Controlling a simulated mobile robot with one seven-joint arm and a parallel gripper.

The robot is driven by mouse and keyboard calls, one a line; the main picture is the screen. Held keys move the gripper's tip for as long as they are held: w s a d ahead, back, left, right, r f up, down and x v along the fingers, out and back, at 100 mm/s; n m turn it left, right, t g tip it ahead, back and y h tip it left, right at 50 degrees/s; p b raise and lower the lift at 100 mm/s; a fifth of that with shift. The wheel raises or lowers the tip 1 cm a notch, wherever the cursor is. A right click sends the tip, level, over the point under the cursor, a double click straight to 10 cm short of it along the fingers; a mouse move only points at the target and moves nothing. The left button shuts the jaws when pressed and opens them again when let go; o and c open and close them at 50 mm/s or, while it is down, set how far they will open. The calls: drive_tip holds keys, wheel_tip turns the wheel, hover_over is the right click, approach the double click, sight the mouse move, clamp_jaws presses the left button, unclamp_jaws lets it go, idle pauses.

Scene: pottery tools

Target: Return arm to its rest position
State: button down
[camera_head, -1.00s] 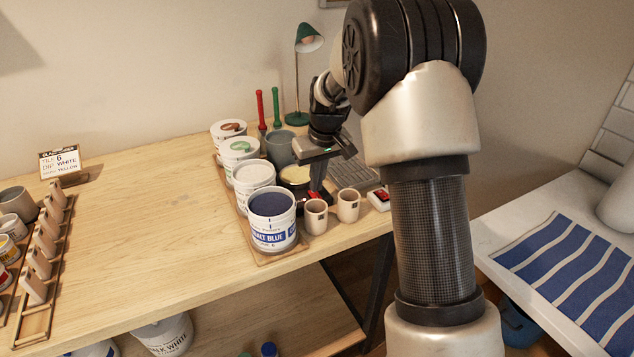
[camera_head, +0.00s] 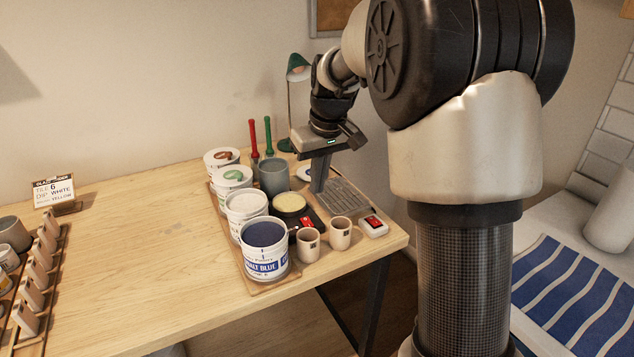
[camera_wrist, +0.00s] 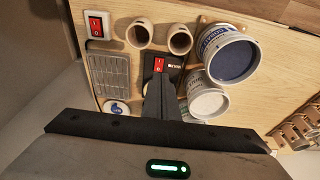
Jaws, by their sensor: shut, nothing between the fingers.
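My gripper (camera_head: 318,187) is shut and empty. In the head view it points down above the back right of the wooden table, between the grey-green pot (camera_head: 273,177) and the grey ribbed tray (camera_head: 343,197). In the wrist view its closed fingers (camera_wrist: 160,88) reach toward a black device with a red switch (camera_wrist: 158,66), which they partly cover. I cannot tell the exact height of the fingertips above the table. My arm stretches from the right side of the head view toward the table.
White glaze tubs stand in a row, with the cobalt blue tub (camera_head: 265,250) nearest. Two beige cups (camera_head: 340,233) and a red-switch box (camera_head: 373,226) stand at the right edge. A green lamp (camera_head: 298,70) is behind my gripper. The table's middle (camera_head: 150,260) is clear.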

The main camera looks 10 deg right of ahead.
drive_tip(key=s+r+p, duration=0.3)
drive_tip(key=s+r, duration=0.3)
drive_tip(key=r, duration=0.2)
drive_tip(key=s+r+m+t+p, duration=0.1)
drive_tip(key=s+r+p, duration=0.2)
drive_tip(key=s, duration=0.8)
drive_tip(key=s+a+r+m+t+p, duration=0.1)
drive_tip(key=s+r+m+p, duration=0.1)
drive_tip(key=s, duration=1)
wheel_tip(320, 180, up, 2)
drive_tip(key=shift+s+r+t+h+p, duration=0.15)
drive_tip(key=shift+t+h+p, duration=0.25)
drive_tip(key=shift+p, duration=0.2)
